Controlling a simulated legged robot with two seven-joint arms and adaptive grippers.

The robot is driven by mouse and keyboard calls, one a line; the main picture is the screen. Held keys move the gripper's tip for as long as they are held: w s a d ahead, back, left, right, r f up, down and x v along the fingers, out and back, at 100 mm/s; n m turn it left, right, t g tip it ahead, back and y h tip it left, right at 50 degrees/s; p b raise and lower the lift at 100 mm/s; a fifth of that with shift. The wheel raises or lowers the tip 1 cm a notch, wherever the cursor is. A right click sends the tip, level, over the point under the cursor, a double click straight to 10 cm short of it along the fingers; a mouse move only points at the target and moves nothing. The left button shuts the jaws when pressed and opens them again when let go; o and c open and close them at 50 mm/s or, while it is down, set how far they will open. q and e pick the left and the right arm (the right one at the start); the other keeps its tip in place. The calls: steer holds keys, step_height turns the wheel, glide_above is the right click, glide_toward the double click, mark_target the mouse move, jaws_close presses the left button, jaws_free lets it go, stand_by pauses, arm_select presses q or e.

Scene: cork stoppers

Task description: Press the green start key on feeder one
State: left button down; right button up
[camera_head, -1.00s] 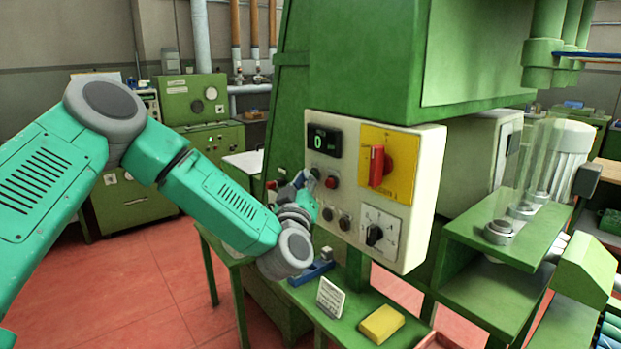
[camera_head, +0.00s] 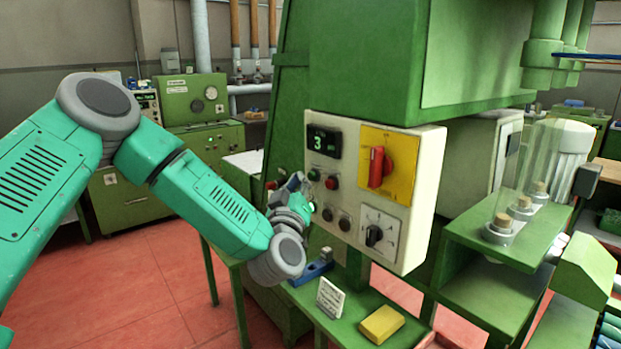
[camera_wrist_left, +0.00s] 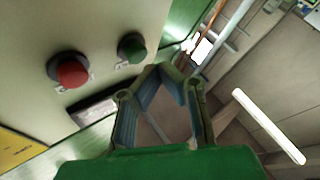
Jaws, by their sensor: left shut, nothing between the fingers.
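The control box (camera_head: 340,236) of the feeder carries a round green key (camera_head: 314,174) beside a red button (camera_head: 331,182). Its small display (camera_head: 324,141) reads a green 3. My left gripper (camera_head: 302,178) is shut and empty, just left of the green key. In the left wrist view the gripper's fingertips (camera_wrist_left: 167,70) meet near the green key (camera_wrist_left: 131,47), with a gap between them. The red button (camera_wrist_left: 70,71) lies further left there. My right gripper is not in view.
A red rotary switch (camera_head: 377,167) on a yellow plate and a black selector (camera_head: 374,235) sit on the box. Clear tubes with corks (camera_head: 522,203) stand on a green shelf at right.

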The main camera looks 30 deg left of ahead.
arm_select(q)
steer(key=s, duration=0.1)
steer(key=s+a, duration=0.1)
steer(key=s, duration=0.1)
steer(key=s+a+p, duration=0.1)
steer(key=shift+s, duration=0.35)
steer(key=shift+d, duration=0.1)
stand_by(0.6)
steer(key=s+d+f+m+g+h+b, duration=0.2)
steer(key=s+d+f+m+g+h, duration=0.15)
steer(key=f, duration=0.65)
steer(key=s+d+f+m+g+h+b, duration=0.1)
steer(key=s+d+f+m+g+h, duration=0.25)
steer(key=f, duration=0.65)
steer(key=s+d+f+m+g+h+b, duration=0.15)
steer(key=s+d+f, duration=0.35)
steer(key=f, duration=0.5)
steer(key=s+a+f+m+g+b, duration=0.1)
steer(key=s+f+g+b, duration=0.1)
steer(key=s+f+g, duration=0.3)
steer(key=s+a+f+g+b, duration=0.1)
steer(key=s+f+g, duration=0.5)
steer(key=s+f, duration=0.6)
steer(key=s+y+b, duration=0.1)
steer(key=s, duration=0.7)
steer(key=shift+s+a+f+m, duration=0.15)
steer(key=shift+m, duration=0.2)
